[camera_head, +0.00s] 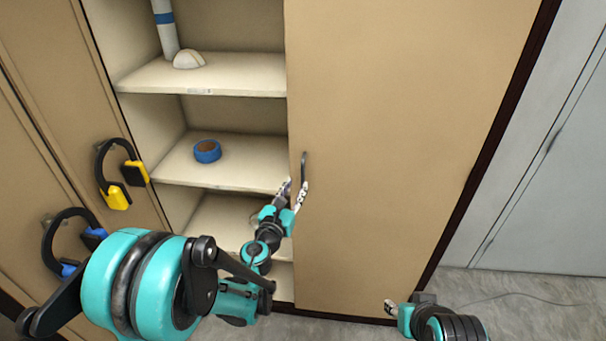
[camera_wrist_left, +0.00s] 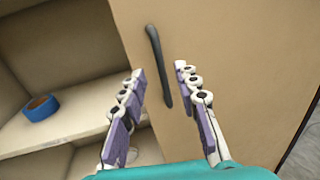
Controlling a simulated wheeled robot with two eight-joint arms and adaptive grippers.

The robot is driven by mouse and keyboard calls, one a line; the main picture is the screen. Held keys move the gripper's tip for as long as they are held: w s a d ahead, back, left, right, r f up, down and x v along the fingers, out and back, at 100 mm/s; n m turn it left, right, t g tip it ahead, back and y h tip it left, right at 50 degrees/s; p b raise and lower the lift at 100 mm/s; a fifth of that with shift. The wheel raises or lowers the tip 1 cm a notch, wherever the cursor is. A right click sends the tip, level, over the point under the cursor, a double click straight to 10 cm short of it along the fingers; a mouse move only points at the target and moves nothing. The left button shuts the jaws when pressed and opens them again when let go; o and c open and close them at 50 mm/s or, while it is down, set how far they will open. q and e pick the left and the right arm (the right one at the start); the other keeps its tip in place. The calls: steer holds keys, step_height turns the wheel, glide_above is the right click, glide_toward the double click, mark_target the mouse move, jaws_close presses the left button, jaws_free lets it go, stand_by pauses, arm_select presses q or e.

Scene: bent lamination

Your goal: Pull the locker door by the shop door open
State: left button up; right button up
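The tan locker door (camera_head: 400,120) stands beside the grey shop door (camera_head: 545,150) and covers the right part of the locker. Its black bar handle (camera_head: 304,166) is near its left edge; the handle also shows in the left wrist view (camera_wrist_left: 158,62). My left gripper (camera_head: 294,190) is open at the handle. In the left wrist view its fingers (camera_wrist_left: 160,72) are on either side of the handle's lower part, with gaps visible. My right gripper (camera_head: 391,308) is low, in front of the door's bottom; its finger state is unclear.
Open shelves (camera_head: 240,75) left of the door hold a blue tape roll (camera_head: 207,151), a white rounded object (camera_head: 188,59) and a white tube with a blue band (camera_head: 165,25). Yellow (camera_head: 117,196) and blue (camera_head: 68,240) earmuffs hang at left. Grey floor (camera_head: 530,300) is clear at right, except for a thin cable.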

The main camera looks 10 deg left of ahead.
mark_target(302, 174)
arm_select(q)
steer(key=b+x, duration=0.1)
steer(key=x, duration=0.6)
steer(key=shift+w, duration=0.3)
jaws_close()
